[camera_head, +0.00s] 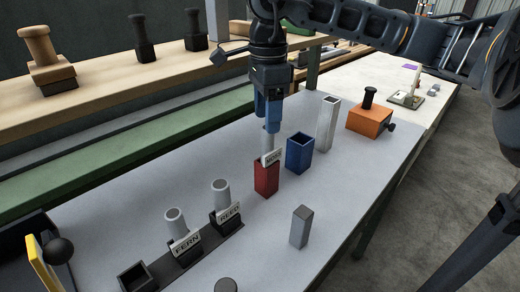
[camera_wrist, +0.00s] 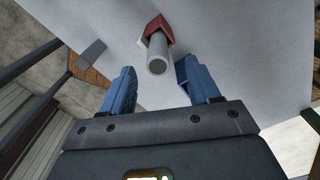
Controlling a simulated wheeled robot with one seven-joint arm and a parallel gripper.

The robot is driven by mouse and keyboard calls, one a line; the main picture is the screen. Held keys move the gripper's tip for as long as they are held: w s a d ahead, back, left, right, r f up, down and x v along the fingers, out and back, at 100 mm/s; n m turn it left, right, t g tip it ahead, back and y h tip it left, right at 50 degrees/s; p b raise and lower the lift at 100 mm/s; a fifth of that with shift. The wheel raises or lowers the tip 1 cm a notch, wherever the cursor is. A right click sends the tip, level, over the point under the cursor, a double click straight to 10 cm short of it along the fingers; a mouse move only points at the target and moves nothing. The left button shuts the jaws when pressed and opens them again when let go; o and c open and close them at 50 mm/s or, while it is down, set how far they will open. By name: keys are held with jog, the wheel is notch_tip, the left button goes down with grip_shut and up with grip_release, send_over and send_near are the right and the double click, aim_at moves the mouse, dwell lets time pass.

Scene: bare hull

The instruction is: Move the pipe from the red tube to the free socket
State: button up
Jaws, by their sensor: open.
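The grey pipe (camera_head: 267,143) stands upright in the square red tube (camera_head: 266,181), with a small white label at the tube's mouth. My gripper (camera_head: 266,118) points down over the pipe's top, its blue fingers apart. In the wrist view the open fingers (camera_wrist: 155,75) are on either side of the pipe's round end (camera_wrist: 157,64), with gaps on both sides; the red tube (camera_wrist: 158,26) is beyond. A dark rack (camera_head: 203,250) holds two more grey pipes, labelled FERN (camera_head: 176,222) and REED (camera_head: 221,195). The rack's front-left square socket (camera_head: 135,277) looks empty.
A blue tube (camera_head: 300,154) and a pale tall tube (camera_head: 328,124) stand right of the red tube. An orange block (camera_head: 369,120) with a black knob is farther right. A grey block (camera_head: 301,227) and a dark round piece (camera_head: 226,285) stand in front. Bare tabletop lies between.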

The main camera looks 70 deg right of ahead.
aim_at(268, 137)
jog(key=shift+s+a+f+p, duration=0.1)
jog(key=shift+f+p, duration=0.65)
jog(key=shift+f, duration=2.3)
jog(key=shift+c, duration=0.2)
grip_shut()
jog(key=shift+r, duration=0.1)
